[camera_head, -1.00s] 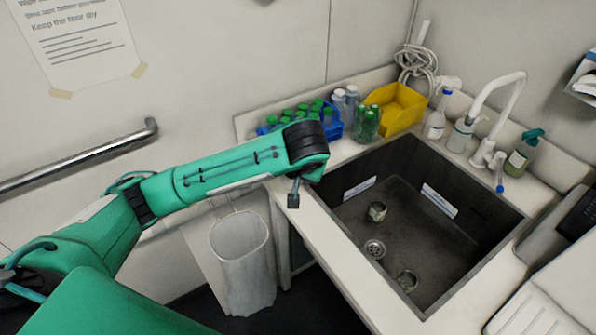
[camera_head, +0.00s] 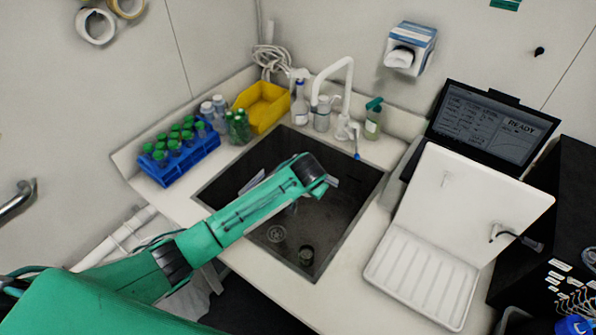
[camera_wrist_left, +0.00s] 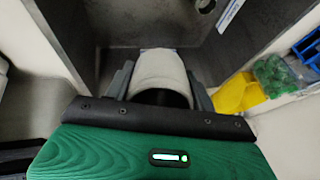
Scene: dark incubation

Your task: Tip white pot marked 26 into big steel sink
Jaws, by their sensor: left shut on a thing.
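The white pot (camera_wrist_left: 162,72) sits between the two fingers of my left gripper (camera_wrist_left: 163,85) in the left wrist view. The gripper is shut on it. No number shows on the side in sight, and I cannot tell how far the pot is tilted. In the head view my left gripper (camera_head: 328,184) is over the big steel sink (camera_head: 345,222), and the pot is mostly hidden by my arm. The sink's dark walls (camera_wrist_left: 115,30) also show around the pot in the left wrist view. My right gripper is not in view.
A white tap (camera_head: 340,90) and bottles (camera_head: 372,120) stand behind the sink. A blue rack (camera_head: 178,160) and yellow bin (camera_head: 263,105) are at its left. A white ribbed tray (camera_head: 425,275) is at right.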

